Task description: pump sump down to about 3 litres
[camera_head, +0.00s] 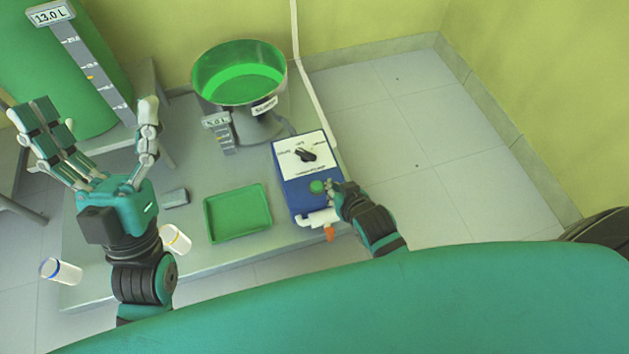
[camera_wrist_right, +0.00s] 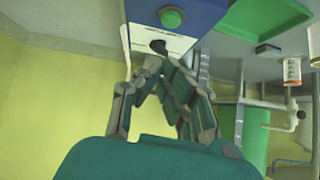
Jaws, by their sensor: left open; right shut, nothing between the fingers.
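The sump (camera_head: 240,85) is a steel bowl with green liquid in it, labelled SUMP. Its small level sign (camera_head: 216,120) seems to read 5.0 L. The blue pump box (camera_head: 290,192) has a white panel with a black knob (camera_head: 306,155) and a green button (camera_head: 317,186). My right gripper (camera_head: 335,188) is shut and empty, just right of the green button; contact cannot be told. In the right wrist view, its fingertips (camera_wrist_right: 157,70) show close to the black knob (camera_wrist_right: 158,47), with the green button (camera_wrist_right: 171,18) above. My left gripper (camera_head: 95,125) is open and empty.
A green tank (camera_head: 55,85) with a gauge reading 13.0 L (camera_head: 50,13) stands at the back left. A green tray (camera_head: 237,213), a small grey block (camera_head: 175,198) and two white cylinders (camera_head: 62,271) (camera_head: 175,240) lie nearby. The tiled floor at right is clear.

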